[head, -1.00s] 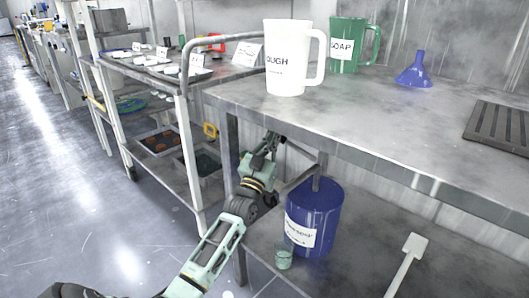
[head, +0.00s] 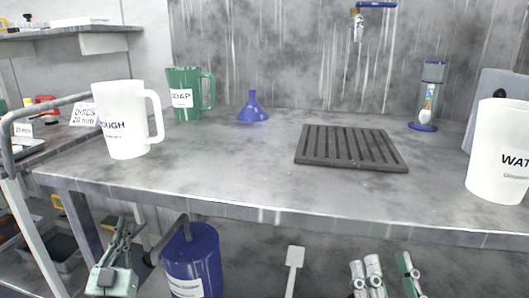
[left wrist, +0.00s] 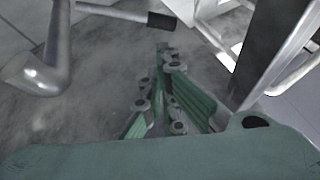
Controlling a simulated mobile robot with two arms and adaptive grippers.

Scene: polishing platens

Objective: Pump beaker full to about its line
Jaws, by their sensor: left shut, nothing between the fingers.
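The blue drum (head: 195,265) with a white label stands under the bench in the head view, its lower part cut off. A grey pump pipe (head: 168,238) rises from its top and slopes down to the left. My left gripper (head: 124,228) is left of the drum, apart from it, shut and empty. The left wrist view also shows its closed fingers (left wrist: 164,52), with a grey rod with a dark end (left wrist: 160,20) beyond them. My right gripper (head: 390,268) is at the bottom right, fingers apart. The beaker is in neither view now.
On the bench (head: 240,170) stand a white jug (head: 125,125), a green soap jug (head: 184,98), a blue funnel (head: 252,110), a dark slotted mat (head: 350,147) and a white water jug (head: 498,155). A pale paddle (head: 294,258) is below. The bench's front edge overhangs my grippers.

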